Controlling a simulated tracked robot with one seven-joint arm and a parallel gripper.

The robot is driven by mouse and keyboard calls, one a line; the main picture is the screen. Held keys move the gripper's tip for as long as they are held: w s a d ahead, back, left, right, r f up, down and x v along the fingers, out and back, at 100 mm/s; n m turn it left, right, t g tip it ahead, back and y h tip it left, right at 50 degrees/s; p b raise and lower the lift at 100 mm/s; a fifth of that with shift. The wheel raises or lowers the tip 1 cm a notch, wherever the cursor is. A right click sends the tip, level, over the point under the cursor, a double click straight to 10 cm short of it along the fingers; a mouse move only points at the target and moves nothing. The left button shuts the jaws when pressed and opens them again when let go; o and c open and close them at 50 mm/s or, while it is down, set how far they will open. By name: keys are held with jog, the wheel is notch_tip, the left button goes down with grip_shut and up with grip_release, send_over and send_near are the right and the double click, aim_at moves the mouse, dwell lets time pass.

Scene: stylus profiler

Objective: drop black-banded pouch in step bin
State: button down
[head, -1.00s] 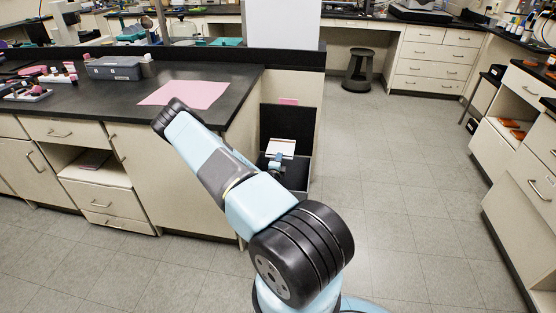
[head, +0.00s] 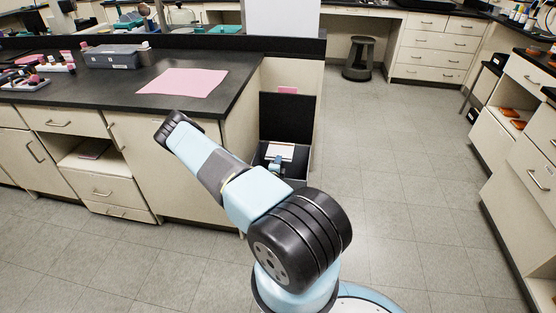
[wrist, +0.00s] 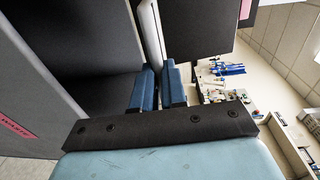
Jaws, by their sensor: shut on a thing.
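My gripper (head: 275,163) is over the mouth of the step bin (head: 298,178), partly hidden behind my own arm. Its two blue fingers also show in the wrist view (wrist: 159,80), close together on a thin pale thing. This is the pouch (head: 281,152), white in the head view and seen nearly edge-on in the wrist view (wrist: 150,28). Its black band cannot be made out clearly. The bin's black lid (head: 287,112) stands open behind the pouch. The bin's grey wall with a pink label (wrist: 14,130) shows at the left of the wrist view.
The bin stands against the end of a black-topped counter (head: 110,98) bearing a pink mat (head: 184,82) and a grey box (head: 113,57). A dark stool (head: 358,58) stands at the back. The floor right of the bin is clear up to the right-hand cabinets (head: 510,190).

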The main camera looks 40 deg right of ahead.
jog(key=shift+f, duration=0.1)
jog(key=c, duration=1.1)
grip_release()
jog(key=shift+a, duration=0.1)
jog(key=v, duration=1.3)
jog(key=shift+s+a, duration=0.2)
jog(key=shift+a, duration=0.1)
